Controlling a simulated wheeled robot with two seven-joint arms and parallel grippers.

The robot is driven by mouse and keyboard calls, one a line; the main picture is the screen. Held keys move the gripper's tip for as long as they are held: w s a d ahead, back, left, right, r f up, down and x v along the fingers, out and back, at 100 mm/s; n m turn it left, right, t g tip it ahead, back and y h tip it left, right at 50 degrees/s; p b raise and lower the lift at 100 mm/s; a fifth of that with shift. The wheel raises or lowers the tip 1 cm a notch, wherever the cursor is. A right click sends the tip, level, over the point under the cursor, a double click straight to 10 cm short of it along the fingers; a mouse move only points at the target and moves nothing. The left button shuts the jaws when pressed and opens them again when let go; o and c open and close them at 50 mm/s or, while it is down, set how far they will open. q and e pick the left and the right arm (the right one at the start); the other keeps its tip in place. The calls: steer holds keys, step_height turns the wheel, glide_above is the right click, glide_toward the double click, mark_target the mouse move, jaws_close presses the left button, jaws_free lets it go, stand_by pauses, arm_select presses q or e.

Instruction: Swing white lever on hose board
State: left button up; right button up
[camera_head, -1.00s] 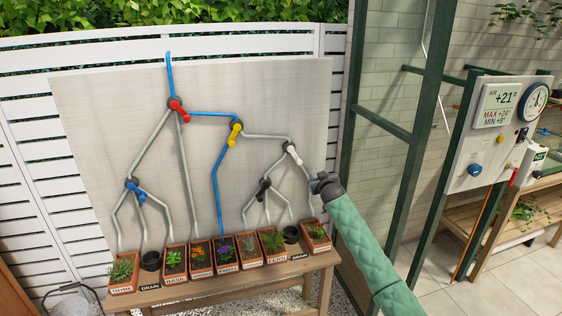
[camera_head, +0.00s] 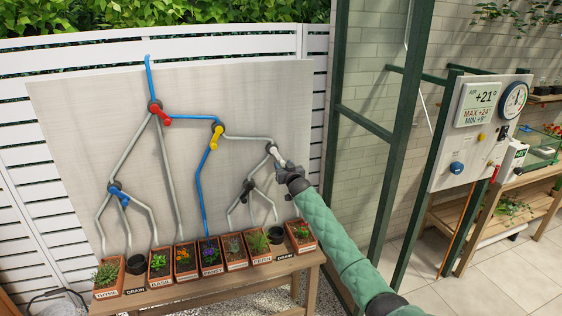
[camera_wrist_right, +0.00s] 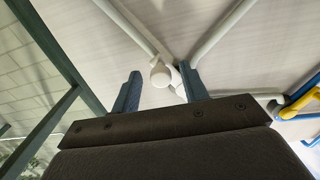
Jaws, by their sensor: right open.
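The white lever (camera_head: 274,153) is on the right part of the upright hose board (camera_head: 80,110), where the grey hose from the yellow lever splits in two. In the right wrist view the white lever (camera_wrist_right: 162,72) shows just beyond and between the two fingers. My right gripper (camera_head: 284,166) is at the white lever, and its fingers (camera_wrist_right: 160,90) are apart, one on each side of the lever's end. Contact cannot be told. The gripper hides part of the lever in the head view. My left gripper is not in view.
Red (camera_head: 160,114), yellow (camera_head: 216,138), blue (camera_head: 119,195) and black (camera_head: 248,187) levers sit on the same board. Several labelled pots stand on a wooden bench (camera_head: 210,275) below. A green frame post (camera_head: 400,130) stands right of my right arm.

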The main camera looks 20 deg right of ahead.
mark_target(283, 165)
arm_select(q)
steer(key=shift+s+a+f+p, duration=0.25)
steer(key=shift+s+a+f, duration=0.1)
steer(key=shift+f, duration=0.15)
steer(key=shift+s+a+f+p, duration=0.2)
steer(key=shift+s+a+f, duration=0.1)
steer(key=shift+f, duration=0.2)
arm_select(e)
steer(key=shift+w, duration=1.8)
